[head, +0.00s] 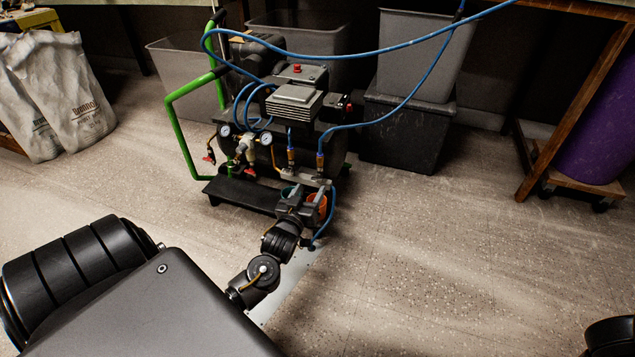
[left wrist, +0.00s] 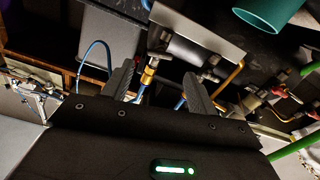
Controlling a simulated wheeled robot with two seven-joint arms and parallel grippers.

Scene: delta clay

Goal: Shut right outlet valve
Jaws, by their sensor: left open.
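The air compressor (head: 290,135) stands on the floor with blue hoses and a metal outlet block (head: 303,176) at its lower front right. The right outlet (head: 320,160) has a brass fitting with a blue hose; its valve handle cannot be made out clearly. My left gripper (head: 306,193) is open, just in front of and below the outlet block. In the left wrist view its two fingers (left wrist: 158,88) stand apart, with the brass outlet fitting (left wrist: 149,74) showing between them. I cannot tell whether they touch it. My right gripper is not in view.
Red-handled valves (head: 249,171) and gauges are left of the outlets. Dark bins (head: 405,135) stand behind right.

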